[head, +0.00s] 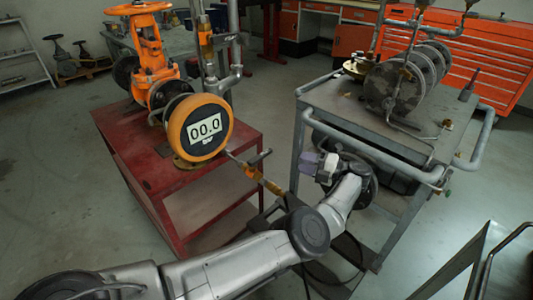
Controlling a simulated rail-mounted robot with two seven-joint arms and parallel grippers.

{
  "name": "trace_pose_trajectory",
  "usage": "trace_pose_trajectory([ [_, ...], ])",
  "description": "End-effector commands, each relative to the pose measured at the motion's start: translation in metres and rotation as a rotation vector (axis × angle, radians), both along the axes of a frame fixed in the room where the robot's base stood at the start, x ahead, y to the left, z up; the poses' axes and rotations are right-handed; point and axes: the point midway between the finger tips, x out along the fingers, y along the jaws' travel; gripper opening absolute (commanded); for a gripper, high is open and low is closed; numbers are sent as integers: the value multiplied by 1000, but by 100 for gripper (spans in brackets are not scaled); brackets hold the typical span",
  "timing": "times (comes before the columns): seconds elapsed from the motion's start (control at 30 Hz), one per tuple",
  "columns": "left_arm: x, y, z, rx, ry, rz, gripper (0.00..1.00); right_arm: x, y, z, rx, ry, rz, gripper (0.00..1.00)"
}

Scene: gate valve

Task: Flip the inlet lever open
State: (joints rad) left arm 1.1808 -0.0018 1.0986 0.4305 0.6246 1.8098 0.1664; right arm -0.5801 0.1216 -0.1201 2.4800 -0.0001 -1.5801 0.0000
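The orange gate valve (150,62) with a handwheel stands on a red bench, with a round orange gauge (208,130) reading 00.0 in front of it. A yellow-orange lever (265,181) slants down to the right from a thin fitting at the bench's right side. Another yellow-orange lever (206,40) stands on the upright pipe behind the gauge. I cannot tell which is the inlet lever. My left gripper (308,163) is to the right of the slanting lever, apart from it, pointing left. Its finger gap is too small to make out. My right gripper is not in view.
The red bench (115,125) is at left. A grey cart (340,100) carrying piping and round flanged parts stands close behind and right of my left gripper. Orange drawer cabinets (460,55) line the back. Dark rails (480,262) are at the lower right. Open floor lies between.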

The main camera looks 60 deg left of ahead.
Motion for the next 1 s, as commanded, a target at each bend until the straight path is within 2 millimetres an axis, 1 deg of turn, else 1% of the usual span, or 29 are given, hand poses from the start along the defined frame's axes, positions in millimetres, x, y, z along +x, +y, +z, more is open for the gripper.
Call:
trace_pose_trajectory([
  [0.17, -7, 7, 1, 7, -8, 10, 39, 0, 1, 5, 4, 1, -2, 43],
  [0.3, -18, 21, 2, 9, -7, 11, 39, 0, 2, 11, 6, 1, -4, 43],
  [0.47, -35, 44, 0, 8, -8, 11, 39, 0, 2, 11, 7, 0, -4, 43],
  [0.7, -60, 79, -1, 9, -8, 10, 39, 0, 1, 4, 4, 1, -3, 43],
  [0.9, -74, 99, -1, 8, -8, 9, 39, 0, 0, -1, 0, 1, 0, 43],
  [1.0, -78, 104, -1, 8, -7, 7, 39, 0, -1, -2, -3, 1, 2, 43],
])
